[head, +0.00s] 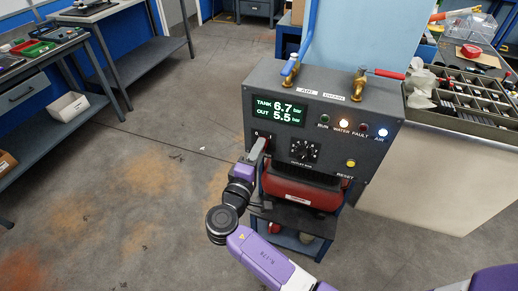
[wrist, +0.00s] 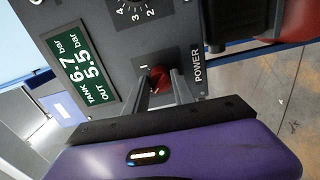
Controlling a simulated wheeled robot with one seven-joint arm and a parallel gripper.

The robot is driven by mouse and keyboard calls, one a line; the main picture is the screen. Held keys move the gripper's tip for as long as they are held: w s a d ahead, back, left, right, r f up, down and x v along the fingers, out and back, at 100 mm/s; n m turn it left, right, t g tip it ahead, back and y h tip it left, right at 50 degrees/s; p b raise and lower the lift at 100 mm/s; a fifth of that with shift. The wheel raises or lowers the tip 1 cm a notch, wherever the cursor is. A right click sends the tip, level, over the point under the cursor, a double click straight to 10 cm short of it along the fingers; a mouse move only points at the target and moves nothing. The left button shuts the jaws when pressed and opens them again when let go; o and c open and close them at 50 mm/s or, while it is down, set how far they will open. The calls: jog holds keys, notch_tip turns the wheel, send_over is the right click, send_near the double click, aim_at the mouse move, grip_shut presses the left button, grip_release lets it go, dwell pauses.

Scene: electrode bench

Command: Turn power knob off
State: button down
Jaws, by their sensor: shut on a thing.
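The power knob (wrist: 159,79) is small and red, on the front of a dark grey control box (head: 340,97). A "POWER" label is beside it in the wrist view. My gripper (wrist: 161,84) is shut on the knob, with one finger on each side of it. In the head view my gripper (head: 257,150) reaches the lower left of the panel and hides most of the knob. The knob's exact turn position is hard to tell.
A green display (head: 278,109) reads tank 6.7 and out 5.5 bar. A black dial (head: 304,150) sits right of the knob. A red tank (head: 300,190) is below. Open floor lies left.

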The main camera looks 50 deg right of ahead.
dwell(0.3)
jog(key=c, duration=1.1)
grip_release()
jog(key=shift+o, duration=0.2)
jog(key=shift+a, duration=0.15)
jog(key=v, duration=0.7)
jog(key=shift+a+b, duration=0.25)
jog(key=shift+b, duration=0.1)
